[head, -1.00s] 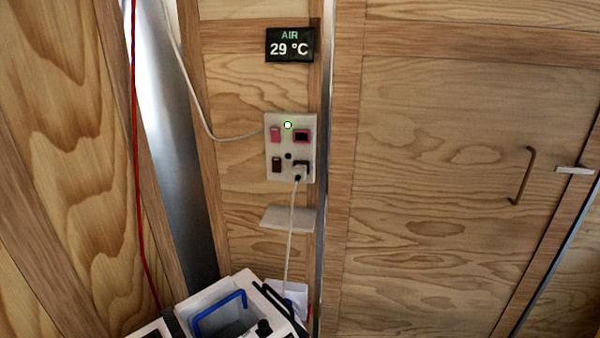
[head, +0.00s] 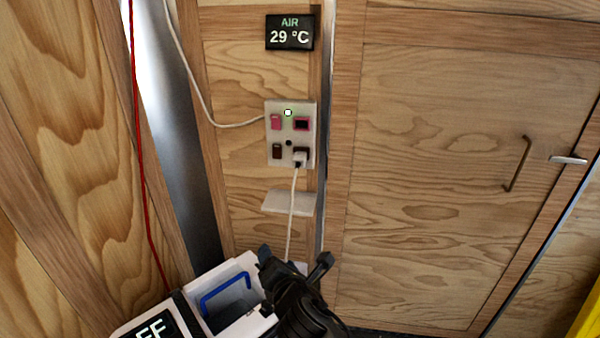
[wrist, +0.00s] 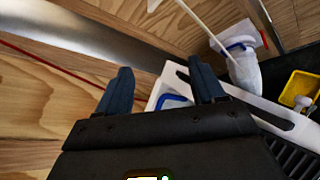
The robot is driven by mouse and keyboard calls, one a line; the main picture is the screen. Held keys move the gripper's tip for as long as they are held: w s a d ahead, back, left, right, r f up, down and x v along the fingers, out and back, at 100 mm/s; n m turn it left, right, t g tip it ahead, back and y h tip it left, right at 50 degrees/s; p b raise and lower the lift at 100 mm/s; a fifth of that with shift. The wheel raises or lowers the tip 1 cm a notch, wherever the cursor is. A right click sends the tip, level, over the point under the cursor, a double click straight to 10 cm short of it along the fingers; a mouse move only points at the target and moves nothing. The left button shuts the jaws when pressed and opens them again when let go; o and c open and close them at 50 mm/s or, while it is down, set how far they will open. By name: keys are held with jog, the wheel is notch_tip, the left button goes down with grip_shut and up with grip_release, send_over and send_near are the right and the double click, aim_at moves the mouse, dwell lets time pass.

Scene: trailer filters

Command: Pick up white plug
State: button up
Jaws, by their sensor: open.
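The white plug (head: 300,157) sits in the lower right socket of the white wall panel (head: 276,106). A white cord (head: 292,225) hangs down from it. My gripper (head: 295,258) is open and empty, low in the head view, well below the plug and in front of the cord's lower end. In the wrist view its two dark blue fingers are spread apart (wrist: 160,68), with nothing held between them. The plug in the socket cannot be made out in the wrist view; a white cord (wrist: 200,22) shows at its top.
A small white shelf (head: 288,203) juts out below the panel. A white box with a blue handle (head: 222,297) stands at lower left. A red cable (head: 139,150) runs down the left. A wooden door (head: 440,160) with a handle is right. A yellow container (wrist: 300,86) shows in the wrist view.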

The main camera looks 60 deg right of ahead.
jog(key=w+d+r+n+g+h, duration=0.25)
jog(key=w+d+r, duration=0.2)
jog(key=d, duration=0.35)
jog(key=n+g+h+p, duration=0.2)
jog(key=h, duration=0.1)
send_near(298, 161)
jog(key=d, duration=0.3)
jog(key=shift+m, duration=0.25)
jog(key=x, duration=0.4)
jog(key=w+x, duration=0.1)
jog(key=x, duration=0.2)
jog(key=shift+d+f, duration=0.15)
jog(key=shift+f, duration=0.1)
jog(key=c, duration=1.2)
